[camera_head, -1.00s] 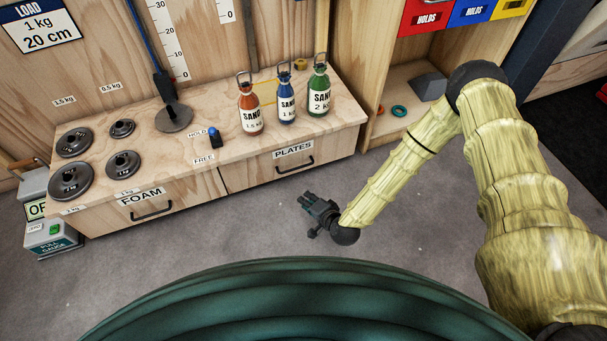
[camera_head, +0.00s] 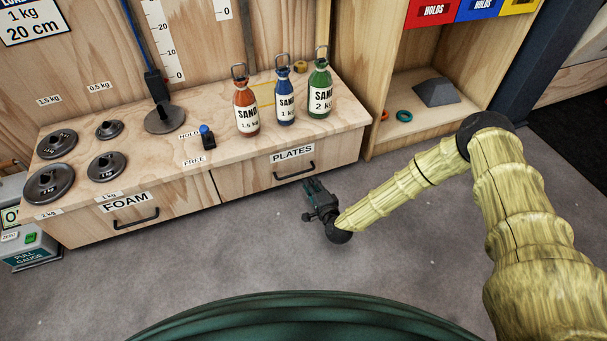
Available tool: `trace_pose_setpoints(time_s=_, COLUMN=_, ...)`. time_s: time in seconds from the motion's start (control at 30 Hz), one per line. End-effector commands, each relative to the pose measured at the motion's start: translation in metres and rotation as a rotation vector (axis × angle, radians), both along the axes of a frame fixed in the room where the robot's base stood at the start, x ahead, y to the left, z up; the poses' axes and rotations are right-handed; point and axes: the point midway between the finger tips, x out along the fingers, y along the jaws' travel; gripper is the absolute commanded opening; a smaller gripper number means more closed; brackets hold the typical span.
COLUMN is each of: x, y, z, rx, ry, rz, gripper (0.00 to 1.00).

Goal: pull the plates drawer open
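The plates drawer (camera_head: 240,178) is the right-hand drawer of the low wooden bench and is shut. It has a white PLATES label (camera_head: 292,154) and a black bar handle (camera_head: 294,171). My gripper (camera_head: 308,186) is in front of the drawer, a little below and right of the handle in the picture. It looks apart from the handle and holds nothing that I can see. Its fingers are small and dark here, so I cannot tell how far apart they are.
The foam drawer (camera_head: 171,207) is shut at the left. Sand bottles (camera_head: 246,112), a switch (camera_head: 208,138) and several weight plates (camera_head: 49,184) stand on the bench top (camera_head: 150,160). An open shelf (camera_head: 430,118) stands at the right. The grey floor (camera_head: 230,250) before the drawers is clear.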

Motion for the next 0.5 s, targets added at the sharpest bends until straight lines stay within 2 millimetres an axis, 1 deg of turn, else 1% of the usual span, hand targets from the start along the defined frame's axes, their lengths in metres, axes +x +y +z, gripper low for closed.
trace_pose_setpoints(time_s=0.03, x=0.008, y=0.003, z=-0.005, rx=0.0, ry=-0.002, rz=0.0, gripper=0.19)
trace_pose_setpoints(time_s=0.3, x=0.048, y=0.018, z=-0.014, rx=-0.001, ry=-0.003, rz=0.0, gripper=0.19)
trace_pose_setpoints(time_s=0.5, x=0.069, y=0.027, z=-0.017, rx=-0.001, ry=-0.002, rz=0.002, gripper=0.19)
